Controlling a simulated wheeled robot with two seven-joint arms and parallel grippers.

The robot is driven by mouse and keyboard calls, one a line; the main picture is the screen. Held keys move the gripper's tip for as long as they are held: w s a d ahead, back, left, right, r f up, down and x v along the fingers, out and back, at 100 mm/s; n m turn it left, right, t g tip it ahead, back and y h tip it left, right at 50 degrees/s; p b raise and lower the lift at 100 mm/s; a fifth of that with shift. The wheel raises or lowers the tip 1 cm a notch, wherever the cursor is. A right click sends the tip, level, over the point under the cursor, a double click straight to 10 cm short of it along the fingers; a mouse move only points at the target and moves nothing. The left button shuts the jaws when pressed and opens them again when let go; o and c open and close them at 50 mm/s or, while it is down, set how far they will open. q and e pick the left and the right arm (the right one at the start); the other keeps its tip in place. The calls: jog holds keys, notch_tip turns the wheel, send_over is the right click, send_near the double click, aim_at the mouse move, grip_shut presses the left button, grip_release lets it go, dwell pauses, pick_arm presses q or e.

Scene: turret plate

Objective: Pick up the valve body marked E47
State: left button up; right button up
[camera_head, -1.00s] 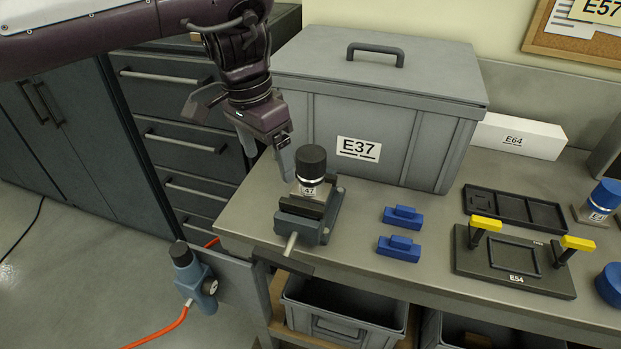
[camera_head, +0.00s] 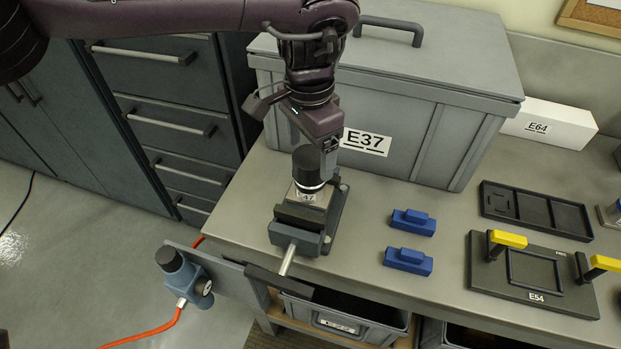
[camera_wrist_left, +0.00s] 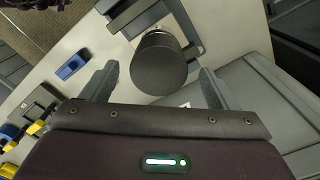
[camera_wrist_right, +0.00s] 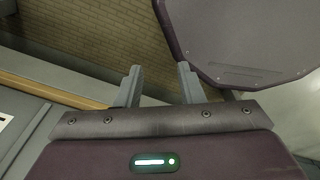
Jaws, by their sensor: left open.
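The valve body (camera_head: 308,168) has a black cap above a silver collar and a label of which "47" reads. It stands upright in a dark vise (camera_head: 308,222) at the bench's left end. In the left wrist view its round black cap (camera_wrist_left: 158,63) lies ahead, between the finger lines. My left gripper (camera_wrist_left: 159,76) is open and empty, its fingers on either side of the cap, with gaps. In the head view it is just behind and above the cap, one finger partly hidden. My right gripper (camera_wrist_right: 160,72) shows only in its wrist view, fingers apart and empty.
A large grey lidded bin marked E37 (camera_head: 440,125) stands close behind the vise. Two blue blocks (camera_head: 413,222) lie to its right, then a fixture plate marked E54 (camera_head: 538,297) with yellow handles. A blue-grey device (camera_head: 184,275) with an orange hose is off the bench's left side.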

aim_at(310, 181)
pick_arm(q)
notch_tip(310, 181, down, 2)
jog(key=shift+s+d+f+p, duration=0.15)
jog(key=shift+f+p, duration=0.1)
jog(key=shift+p, duration=0.45)
jog(key=shift+w+f, duration=0.2)
jog(key=shift+f, duration=0.9)
jog(key=c, duration=1)
jog(key=shift+r, duration=0.15)
grip_shut()
pick_arm(e)
jog(key=shift+w+a+r, duration=0.1)
jog(key=shift+w+r, duration=0.1)
jog(key=shift+r, duration=0.35)
jog(key=shift+w+r, duration=0.15)
jog(key=shift+r, duration=0.4)
